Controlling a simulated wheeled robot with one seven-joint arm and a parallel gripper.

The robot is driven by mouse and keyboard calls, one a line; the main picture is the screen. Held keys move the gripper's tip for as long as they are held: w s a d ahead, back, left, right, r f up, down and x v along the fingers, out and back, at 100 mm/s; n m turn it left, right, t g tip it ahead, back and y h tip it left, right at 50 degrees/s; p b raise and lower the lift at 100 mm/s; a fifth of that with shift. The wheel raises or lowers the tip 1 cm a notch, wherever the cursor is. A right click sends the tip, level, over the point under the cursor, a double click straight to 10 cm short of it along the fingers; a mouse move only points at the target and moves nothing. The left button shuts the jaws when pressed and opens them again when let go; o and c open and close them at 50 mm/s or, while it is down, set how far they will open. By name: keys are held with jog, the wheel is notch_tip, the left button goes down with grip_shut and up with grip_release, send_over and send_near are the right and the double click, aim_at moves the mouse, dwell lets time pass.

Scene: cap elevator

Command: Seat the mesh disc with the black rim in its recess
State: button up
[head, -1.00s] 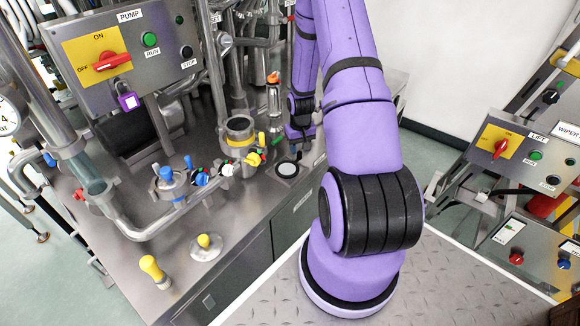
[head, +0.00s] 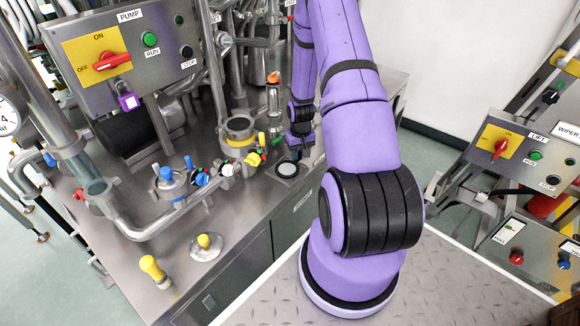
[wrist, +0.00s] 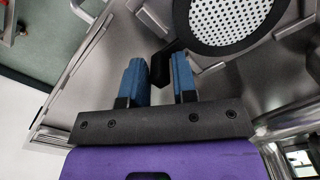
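The mesh disc (head: 287,169) lies on a flat metal surface at the counter's right front in the head view. In the wrist view the disc (wrist: 225,18) is white with round holes and a broad black rim, cut off by the top edge. A black tab (wrist: 163,66) reaches from its rim toward my gripper. My gripper (wrist: 159,80) has two blue fingers standing apart, with the tab between their tips and visible gaps beside it. In the head view my gripper (head: 295,152) is just above and behind the disc. I cannot make out the recess clearly.
A clear tube with an orange top (head: 273,92) rises behind.

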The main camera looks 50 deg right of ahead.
grip_shut()
jog(key=shift+r, duration=0.1)
jog(key=shift+r, duration=1.9)
